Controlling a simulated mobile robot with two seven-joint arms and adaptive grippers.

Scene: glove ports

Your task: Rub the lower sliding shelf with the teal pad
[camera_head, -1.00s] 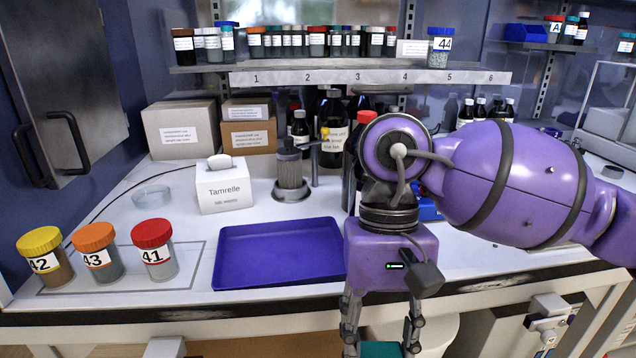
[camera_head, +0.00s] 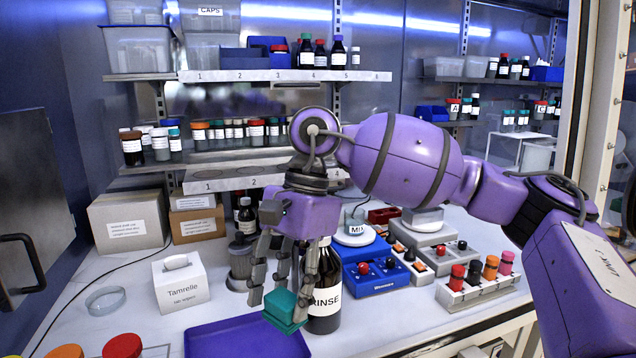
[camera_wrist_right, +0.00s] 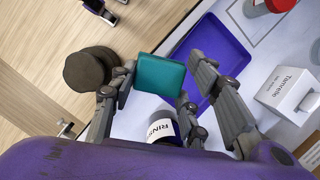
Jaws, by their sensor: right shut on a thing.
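The teal pad (camera_head: 285,309) is in my right gripper (camera_head: 280,295), whose fingers are closed on it and point down. The pad is in front of the black RINSE bottle, above the bench. The wrist view also shows the pad (camera_wrist_right: 160,77) between the fingers. The lower sliding shelf (camera_head: 230,181) is a pale board with a numbered front edge and round marks on top. It lies behind and above the gripper, and my right arm hides its right part. The pad is apart from the shelf. My left gripper is not in view.
The upper numbered shelf (camera_head: 280,76) overhangs, with dark bottles on it. Small jars (camera_head: 235,130) stand behind the lower shelf. A purple tray (camera_head: 250,338), a Tamrelle wipes box (camera_head: 180,284) and the RINSE bottle (camera_head: 325,290) are on the bench. A blue-based mixer (camera_head: 375,270) stands right.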

